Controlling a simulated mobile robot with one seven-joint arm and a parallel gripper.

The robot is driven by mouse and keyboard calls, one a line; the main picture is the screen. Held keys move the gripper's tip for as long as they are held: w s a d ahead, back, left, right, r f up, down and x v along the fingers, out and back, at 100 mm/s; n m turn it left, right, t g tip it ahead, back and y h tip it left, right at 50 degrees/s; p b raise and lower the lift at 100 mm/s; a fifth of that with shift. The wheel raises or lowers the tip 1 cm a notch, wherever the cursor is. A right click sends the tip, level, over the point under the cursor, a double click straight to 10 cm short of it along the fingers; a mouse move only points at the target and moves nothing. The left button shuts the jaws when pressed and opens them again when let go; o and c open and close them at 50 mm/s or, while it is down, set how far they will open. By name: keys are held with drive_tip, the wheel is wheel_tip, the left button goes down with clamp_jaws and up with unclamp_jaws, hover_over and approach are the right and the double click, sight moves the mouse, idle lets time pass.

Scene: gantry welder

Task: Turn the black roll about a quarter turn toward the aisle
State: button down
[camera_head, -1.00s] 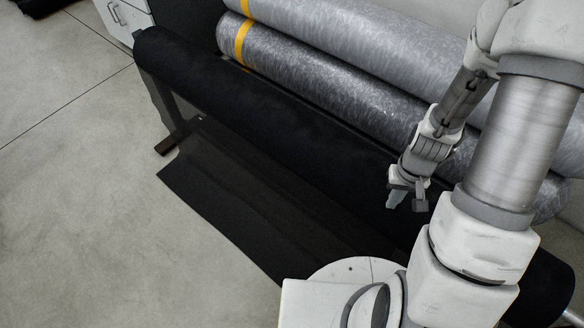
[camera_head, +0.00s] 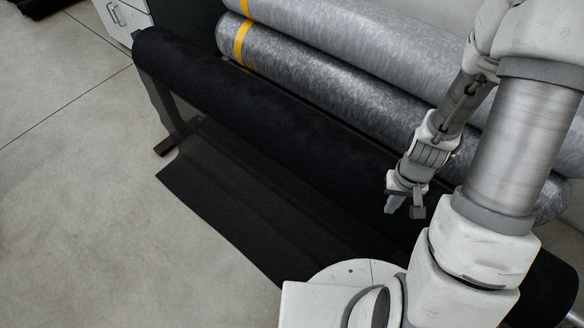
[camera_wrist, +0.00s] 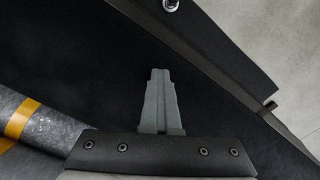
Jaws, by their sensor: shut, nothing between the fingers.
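The black roll (camera_head: 262,105) lies long and diagonal from upper left to lower right in the head view, partly hidden by my arm. A loose black sheet (camera_head: 230,195) hangs below it and lies on the floor on the aisle side. My gripper (camera_head: 404,208) is in front of the roll toward its right part, with its fingers pointing down. In the wrist view the fingers (camera_wrist: 160,85) are shut together, with nothing between them, over the dark surface of the roll (camera_wrist: 60,60). I cannot tell whether the fingertips touch the roll.
Grey mottled rolls (camera_head: 330,75) with a yellow band lie behind the black roll, close to my arm. A dark stand leg (camera_head: 172,120) holds the left end. A white cabinet (camera_head: 125,18) stands at upper left. The concrete floor (camera_head: 80,220) at left is clear.

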wheel_tip(320, 180, up, 7)
drive_tip(key=s+a+p, duration=0.1)
drive_tip(key=s+p, duration=0.1)
drive_tip(key=p, duration=0.3)
drive_tip(key=shift+a, duration=0.2)
drive_tip(key=shift+w, duration=0.15)
